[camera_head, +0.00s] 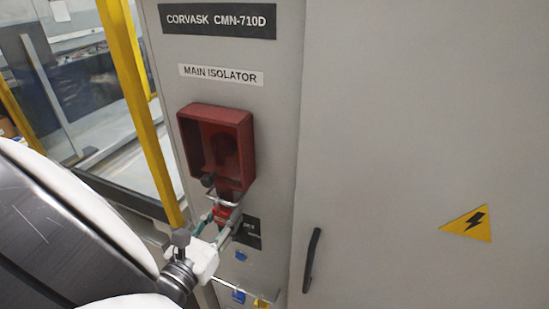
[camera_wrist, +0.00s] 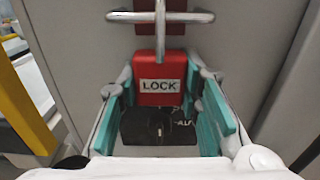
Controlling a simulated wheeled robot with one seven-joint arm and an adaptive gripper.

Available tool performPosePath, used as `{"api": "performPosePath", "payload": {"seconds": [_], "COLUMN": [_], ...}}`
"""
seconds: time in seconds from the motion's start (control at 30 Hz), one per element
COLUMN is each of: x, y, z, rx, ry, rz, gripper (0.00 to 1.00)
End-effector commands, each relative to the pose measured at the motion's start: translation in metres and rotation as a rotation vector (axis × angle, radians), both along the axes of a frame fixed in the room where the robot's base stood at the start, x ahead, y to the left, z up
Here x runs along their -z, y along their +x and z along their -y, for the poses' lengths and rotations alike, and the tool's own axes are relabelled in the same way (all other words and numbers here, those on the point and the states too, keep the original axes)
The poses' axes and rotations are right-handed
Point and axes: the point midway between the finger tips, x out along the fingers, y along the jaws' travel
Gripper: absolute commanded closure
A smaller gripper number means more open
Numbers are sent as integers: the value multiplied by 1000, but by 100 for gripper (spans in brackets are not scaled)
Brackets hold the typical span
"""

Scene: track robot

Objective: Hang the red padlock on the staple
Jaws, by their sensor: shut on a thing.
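The red padlock (camera_wrist: 159,92) with a white LOCK label sits upright between the teal finger pads of my gripper (camera_wrist: 160,108), which is shut on it. A dark lower part shows beneath its red body. In the head view, the padlock (camera_head: 222,213) is just below the red isolator box, partly hidden by my gripper (camera_head: 222,228). A thin metal bar rises from the padlock's top and crosses the wide horizontal metal staple (camera_wrist: 190,17) in the wrist view. The staple also shows in the head view (camera_head: 229,201). I cannot tell whether the shackle is around the staple or only in front.
The open-fronted red box (camera_head: 217,145) stands out from the grey cabinet above the padlock. A yellow post (camera_head: 140,105) runs close to the left. A black door handle (camera_head: 312,260) is to the right. Small blue tags (camera_head: 239,296) are below.

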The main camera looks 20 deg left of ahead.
Motion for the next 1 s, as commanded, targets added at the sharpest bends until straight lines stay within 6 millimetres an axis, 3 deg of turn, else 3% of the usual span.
{"api": "performPosePath", "payload": {"seconds": [0.03, 0.07, 0.13, 0.47, 0.67, 1.0], "x": [0, 0, 0, -1, -18, -18], "y": [0, 0, 0, 0, -2, -64], "z": [0, 0, 0, 0, 0, -6], "rx": [0, 0, 0, 0, 0, -2], "ry": [0, 0, 0, 0, 1, -2], "rz": [0, 0, 0, 0, 0, -1], "gripper": [97, 61, 45, 45, 45, 45]}}
